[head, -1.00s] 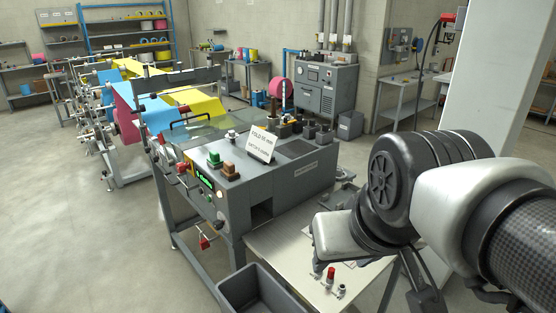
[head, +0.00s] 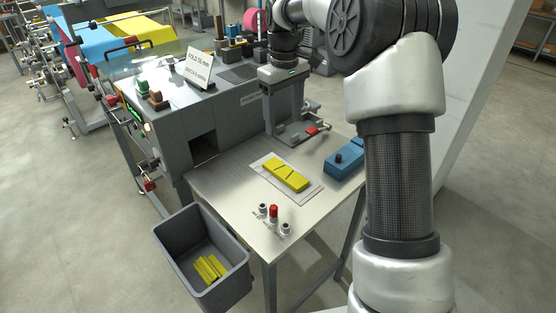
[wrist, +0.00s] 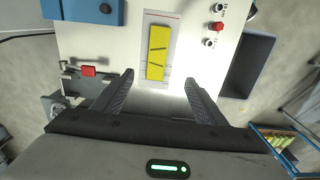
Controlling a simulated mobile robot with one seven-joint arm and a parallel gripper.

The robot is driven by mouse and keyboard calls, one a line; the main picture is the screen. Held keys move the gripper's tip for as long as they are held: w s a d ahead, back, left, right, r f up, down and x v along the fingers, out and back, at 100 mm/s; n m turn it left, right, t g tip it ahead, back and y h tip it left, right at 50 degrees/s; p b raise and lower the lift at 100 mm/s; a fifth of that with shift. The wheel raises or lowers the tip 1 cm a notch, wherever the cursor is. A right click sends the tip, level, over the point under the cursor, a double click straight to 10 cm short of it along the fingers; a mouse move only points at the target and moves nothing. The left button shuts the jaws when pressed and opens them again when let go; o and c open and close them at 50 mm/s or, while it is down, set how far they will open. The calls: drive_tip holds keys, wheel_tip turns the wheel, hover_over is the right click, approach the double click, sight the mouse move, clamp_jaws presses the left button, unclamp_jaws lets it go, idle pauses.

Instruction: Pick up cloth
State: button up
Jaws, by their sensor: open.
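The cloth (head: 286,174) is a flat, folded yellow piece with dark diagonal lines across it. It lies on a pale sheet (head: 266,162) on the light metal table (head: 228,187). In the wrist view the cloth (wrist: 157,62) is upright in the picture, just beyond and between my fingertips. My gripper (wrist: 159,82) is open and empty, its two dark fingers spread wider than the cloth. In the head view it hangs over the back of the table, behind the cloth and apart from it. The fingertips are hard to separate from the fixture there.
A grey bin (head: 174,232) with yellow strips (head: 210,268) stands at the table's front left. A blue box (head: 345,162) lies right of the cloth. A red button (head: 274,211) and small knobs are at the front edge. A metal fixture (head: 292,136) stands behind the cloth. The machine is left.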

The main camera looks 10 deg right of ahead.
drive_tip(key=b, duration=0.1)
hover_over(285, 172)
drive_tip(key=f, duration=1.3)
drive_tip(key=shift+a+f, duration=0.2)
drive_tip(key=shift+a, duration=0.1)
drive_tip(key=shift+d+f, duration=0.15)
drive_tip(key=shift+f, duration=1.15)
drive_tip(key=shift+d+f, duration=0.15)
drive_tip(key=shift+f, duration=1.15)
drive_tip(key=c, duration=1.1)
